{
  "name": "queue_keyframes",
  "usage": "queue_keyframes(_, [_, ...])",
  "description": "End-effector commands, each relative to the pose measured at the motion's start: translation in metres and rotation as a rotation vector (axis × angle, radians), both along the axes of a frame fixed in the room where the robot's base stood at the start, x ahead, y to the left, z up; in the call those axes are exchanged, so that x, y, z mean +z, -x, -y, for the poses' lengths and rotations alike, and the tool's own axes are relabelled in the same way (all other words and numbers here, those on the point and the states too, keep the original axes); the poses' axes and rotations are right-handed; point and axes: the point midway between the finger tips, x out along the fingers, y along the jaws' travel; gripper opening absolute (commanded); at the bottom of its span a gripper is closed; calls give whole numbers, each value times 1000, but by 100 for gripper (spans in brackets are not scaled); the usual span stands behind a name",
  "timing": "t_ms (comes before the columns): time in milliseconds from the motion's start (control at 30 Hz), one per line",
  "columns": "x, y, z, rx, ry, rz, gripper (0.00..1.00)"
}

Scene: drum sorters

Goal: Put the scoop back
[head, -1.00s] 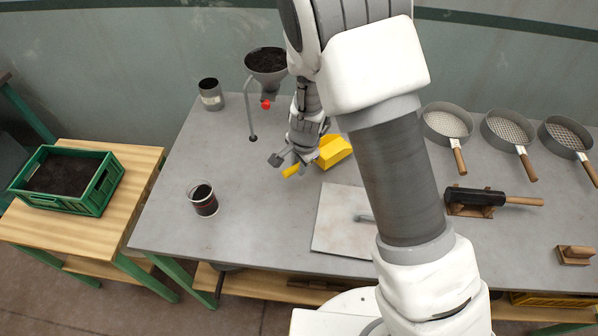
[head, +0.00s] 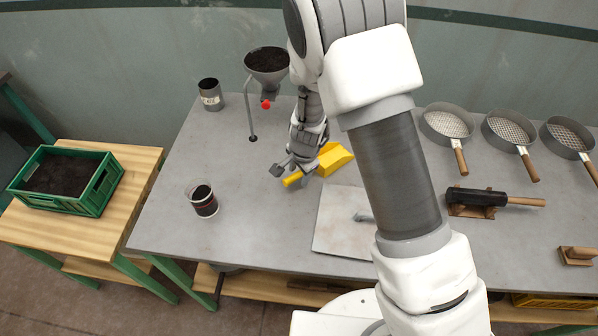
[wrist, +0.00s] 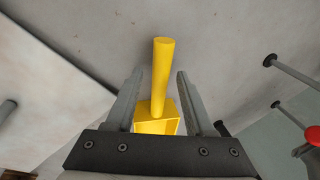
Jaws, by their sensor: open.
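The yellow scoop (head: 333,158) lies on the grey table behind the flat light plate, its handle pointing to the front left. My gripper (head: 291,172) is at the scoop's handle. In the wrist view the scoop's handle (wrist: 163,75) runs between the two fingers of my gripper (wrist: 157,88), with a gap on each side. The fingers are open and do not touch the handle there. Part of the scoop is hidden by my gripper in the head view and by the gripper body in the wrist view.
A funnel of dark soil (head: 267,62) on a stand with a red knob (head: 265,104) is close behind my gripper. A metal can (head: 210,95), a glass of soil (head: 203,201) and a flat plate (head: 342,225) are nearby. Sieves (head: 447,123) and a mallet (head: 477,197) are at right; a green crate (head: 100,190) is at left.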

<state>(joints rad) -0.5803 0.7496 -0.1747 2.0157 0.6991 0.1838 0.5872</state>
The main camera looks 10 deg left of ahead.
Motion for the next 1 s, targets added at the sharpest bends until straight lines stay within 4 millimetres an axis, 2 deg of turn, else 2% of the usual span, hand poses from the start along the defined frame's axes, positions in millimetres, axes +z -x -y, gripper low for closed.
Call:
queue_keyframes(167, [17,3,1,1,0,1,54])
queue_keyframes(400, [68,13,6,2,-2,4,54])
queue_keyframes(600, [102,21,10,1,-2,2,54])
queue_keyframes(733, [114,25,12,1,0,1,54])
queue_keyframes(1000, [120,26,14,3,-4,0,54])
